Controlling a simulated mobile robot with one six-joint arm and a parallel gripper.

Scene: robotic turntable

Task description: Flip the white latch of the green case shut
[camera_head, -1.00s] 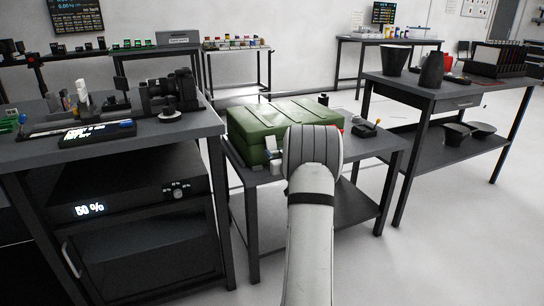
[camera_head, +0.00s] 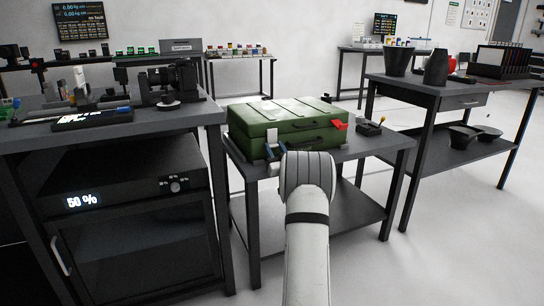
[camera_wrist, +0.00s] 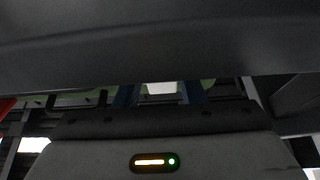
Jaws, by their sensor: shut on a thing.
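The green case (camera_head: 295,122) sits on the small dark table with its lid down. Its white latch (camera_head: 271,137) is at the left of the case's front, standing roughly upright there; whether it is fastened I cannot tell. My gripper (camera_head: 273,156) is at the front left of the case, close to the latch and partly hidden by my arm. In the wrist view, my gripper's blue fingers stand on either side of a white piece, which looks like the latch (camera_wrist: 161,88). The gripper is shut on it. Much of the wrist view is covered by a dark surface.
A red part (camera_head: 339,125) shows at the case's front right. A small dark holder (camera_head: 369,128) stands right of the case on the table (camera_head: 385,147). A workbench (camera_head: 150,128) is close on the left, another table (camera_head: 440,91) on the right.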

